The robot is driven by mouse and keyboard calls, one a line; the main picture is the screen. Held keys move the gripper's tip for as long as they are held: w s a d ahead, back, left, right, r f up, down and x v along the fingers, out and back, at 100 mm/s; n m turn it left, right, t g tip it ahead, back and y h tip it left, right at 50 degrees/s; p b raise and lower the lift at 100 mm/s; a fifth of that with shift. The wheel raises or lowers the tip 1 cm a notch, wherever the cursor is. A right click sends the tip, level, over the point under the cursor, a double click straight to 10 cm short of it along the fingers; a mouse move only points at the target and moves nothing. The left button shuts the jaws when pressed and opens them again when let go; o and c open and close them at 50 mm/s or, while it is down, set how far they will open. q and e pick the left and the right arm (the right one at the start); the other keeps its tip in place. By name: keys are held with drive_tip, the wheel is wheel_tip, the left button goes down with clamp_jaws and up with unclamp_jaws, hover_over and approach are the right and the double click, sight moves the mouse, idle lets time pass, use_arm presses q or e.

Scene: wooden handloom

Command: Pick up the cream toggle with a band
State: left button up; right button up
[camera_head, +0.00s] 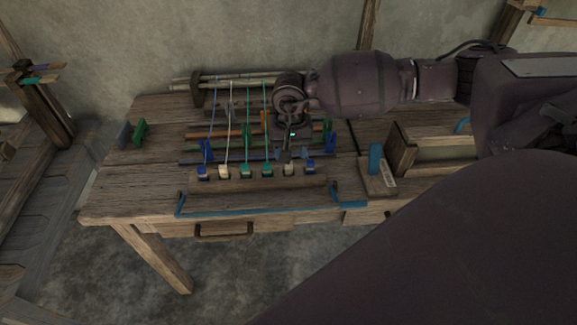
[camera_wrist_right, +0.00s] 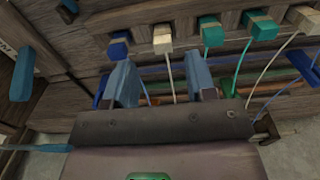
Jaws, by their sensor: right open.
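Two cream toggles sit in the toggle row on the loom bench's front rail. The right-hand cream toggle (camera_head: 290,169) is between a blue and a green one in the head view; the other cream toggle (camera_head: 223,171) is further left. In the right wrist view, the nearer cream toggle (camera_wrist_right: 162,39) lies ahead of the gap between my fingers, with a pale cord running from it. The other cream toggle (camera_wrist_right: 304,18) is at the upper right. Bands on the cream toggles are too small to tell surely. My right gripper (camera_head: 287,154) (camera_wrist_right: 161,80) is open and empty, just behind the row.
Green (camera_head: 246,171) and blue (camera_head: 203,172) toggles share the row, with cords stretched back over the loom. A blue upright block (camera_head: 375,158) and open wooden box (camera_head: 430,146) stand right.

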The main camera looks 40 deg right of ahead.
drive_tip(key=shift+w+a+f, duration=0.15)
drive_tip(key=shift+f, duration=2.4)
clamp_jaws()
wheel_tip(320, 180, up, 20)
drive_tip(key=shift+p, duration=0.45)
